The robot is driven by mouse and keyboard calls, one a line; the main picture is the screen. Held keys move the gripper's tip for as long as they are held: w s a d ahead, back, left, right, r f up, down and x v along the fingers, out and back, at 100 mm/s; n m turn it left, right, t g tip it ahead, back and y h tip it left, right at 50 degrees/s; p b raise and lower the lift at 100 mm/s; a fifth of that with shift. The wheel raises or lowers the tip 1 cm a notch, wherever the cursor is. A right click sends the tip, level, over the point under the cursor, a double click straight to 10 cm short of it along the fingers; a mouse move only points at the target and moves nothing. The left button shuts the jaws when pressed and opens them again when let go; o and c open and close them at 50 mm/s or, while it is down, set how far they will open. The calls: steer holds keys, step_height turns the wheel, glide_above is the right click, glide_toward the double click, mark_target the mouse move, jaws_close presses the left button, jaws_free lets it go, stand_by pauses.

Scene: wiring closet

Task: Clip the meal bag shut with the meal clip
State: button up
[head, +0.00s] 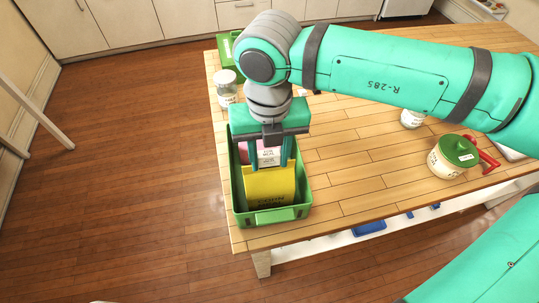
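My gripper (268,162) points down over a green bin (268,217) at the table's near left corner. Its two fingers are spread apart, and their tips are close to the top edge of a yellow bag (270,186) standing in the bin. The yellow bag has dark printing low on its front that I cannot read with certainty. A pink item with a white label (268,157) shows behind the yellow bag, between the fingers. I cannot tell whether the fingers touch anything. I cannot make out the meal clip for certain.
A white pot with a green lid (455,155) and red handle stands at the right. The table middle (365,175) is clear.

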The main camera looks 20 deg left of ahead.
mark_target(269, 157)
steer(key=shift+o, duration=0.4)
step_height(269, 157, up, 11)
steer(key=shift+s+f, duration=0.1)
stand_by(0.4)
